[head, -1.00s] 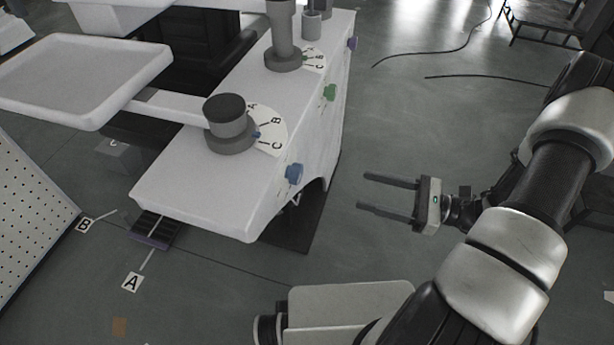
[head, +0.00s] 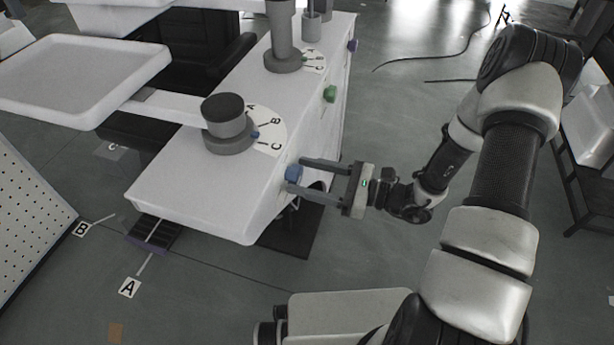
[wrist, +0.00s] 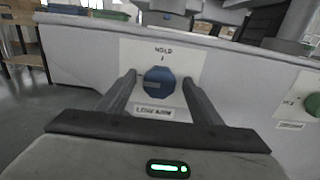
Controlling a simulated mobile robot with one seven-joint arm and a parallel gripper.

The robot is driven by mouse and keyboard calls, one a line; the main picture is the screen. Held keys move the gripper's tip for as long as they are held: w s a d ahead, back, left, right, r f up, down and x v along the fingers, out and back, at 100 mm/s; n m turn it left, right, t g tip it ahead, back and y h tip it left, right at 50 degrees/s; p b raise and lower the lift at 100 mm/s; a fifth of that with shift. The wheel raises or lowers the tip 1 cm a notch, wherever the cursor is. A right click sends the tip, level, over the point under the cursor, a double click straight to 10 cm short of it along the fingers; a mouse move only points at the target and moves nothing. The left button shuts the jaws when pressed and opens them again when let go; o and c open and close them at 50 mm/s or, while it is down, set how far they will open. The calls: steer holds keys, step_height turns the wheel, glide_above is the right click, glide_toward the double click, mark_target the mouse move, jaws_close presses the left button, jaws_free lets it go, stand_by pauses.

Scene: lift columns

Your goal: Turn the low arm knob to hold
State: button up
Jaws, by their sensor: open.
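The blue knob (head: 293,173) sits on the side face of the white column base. In the wrist view the knob (wrist: 159,82) is on a pale plate with "HOLD" and a tick above it and a label below that appears to read "LOW ARM". A light mark on the knob lies to the left of its middle, not up at the HOLD tick. My gripper (head: 296,176) is open, its fingers reaching toward the side face at the knob. In the wrist view the fingers (wrist: 160,85) stand left and right of the knob. I cannot tell whether they touch it.
A green knob (head: 330,94) sits farther along the same face, to the right in the wrist view (wrist: 313,104). A lettered dial (head: 269,128) and a white tray (head: 85,75) on an arm are above.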

steer(key=c, duration=1)
steer(key=shift+c, duration=0.2)
steer(key=shift+r+m+p, duration=0.1)
steer(key=shift+m+p, duration=0.3)
steer(key=shift+p, duration=0.1)
steer(key=m+p, duration=0.2)
steer(key=m, duration=0.1)
steer(key=shift+w+d+p, duration=0.1)
steer(key=shift+p, duration=0.2)
steer(key=m+p, duration=0.3)
steer(key=m, duration=0.2)
steer(key=shift+w, duration=0.1)
steer(key=m, duration=0.1)
steer(key=m+p, duration=0.1)
steer(key=m, duration=0.1)
steer(key=m+p, duration=0.1)
steer(key=m, duration=0.1)
steer(key=shift+f, duration=0.3)
steer(key=shift+f+m+p, duration=0.15)
steer(key=shift+m+p, duration=0.45)
steer(key=shift+m, duration=1.4)
